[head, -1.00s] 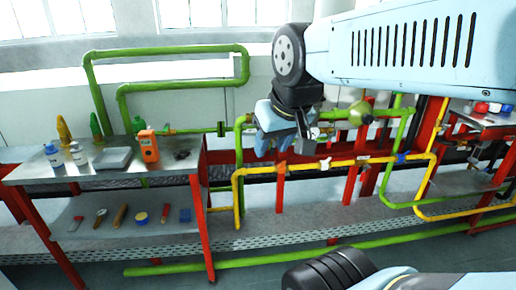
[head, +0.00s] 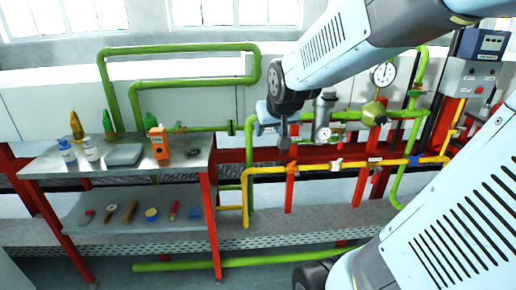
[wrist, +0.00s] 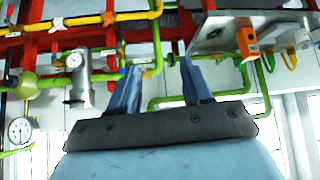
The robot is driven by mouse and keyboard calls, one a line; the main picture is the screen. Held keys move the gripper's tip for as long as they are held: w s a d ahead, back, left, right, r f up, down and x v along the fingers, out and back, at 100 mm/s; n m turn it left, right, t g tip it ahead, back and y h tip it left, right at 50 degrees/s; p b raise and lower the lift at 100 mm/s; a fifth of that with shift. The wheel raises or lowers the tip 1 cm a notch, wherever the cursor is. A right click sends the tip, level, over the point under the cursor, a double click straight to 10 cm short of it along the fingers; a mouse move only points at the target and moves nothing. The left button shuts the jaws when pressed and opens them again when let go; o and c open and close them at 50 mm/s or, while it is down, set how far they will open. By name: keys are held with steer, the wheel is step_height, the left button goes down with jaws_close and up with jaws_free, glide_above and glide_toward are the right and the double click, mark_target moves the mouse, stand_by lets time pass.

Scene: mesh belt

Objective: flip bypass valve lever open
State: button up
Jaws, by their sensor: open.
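My gripper (head: 272,122) hangs in front of the green and yellow pipes, right of the workbench; its open, empty fingers also show in the wrist view (wrist: 158,70). The yellow pipe (head: 262,171) carries a white handle (head: 336,163), an orange fitting (head: 292,168) and a blue handle (head: 413,160). A dark valve fitting (head: 232,127) sits on the green pipe, left of my gripper. I cannot tell which of these is the bypass lever; labels are too small to read. The fingers appear apart from every handle, and part of the pipework is hidden behind them.
A metal workbench (head: 120,172) with bottles and an orange device (head: 159,143) stands at left. A pressure gauge (head: 383,74), a grey cylinder (head: 325,108) and a control box (head: 470,76) stand at right. Green pipes (head: 180,48) rise behind.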

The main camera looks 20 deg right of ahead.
steer(key=w+d+f+m+t, duration=0.1)
steer(key=w+d+f, duration=0.15)
steer(key=w, duration=0.35)
steer(key=w+d+f+t, duration=0.1)
steer(key=w+d+f, duration=0.1)
steer(key=w+f, duration=0.25)
steer(key=m+t+h, duration=0.4)
steer(key=t, duration=0.3)
glide_toward(283, 151)
steer(key=x, duration=0.8)
jaws_close()
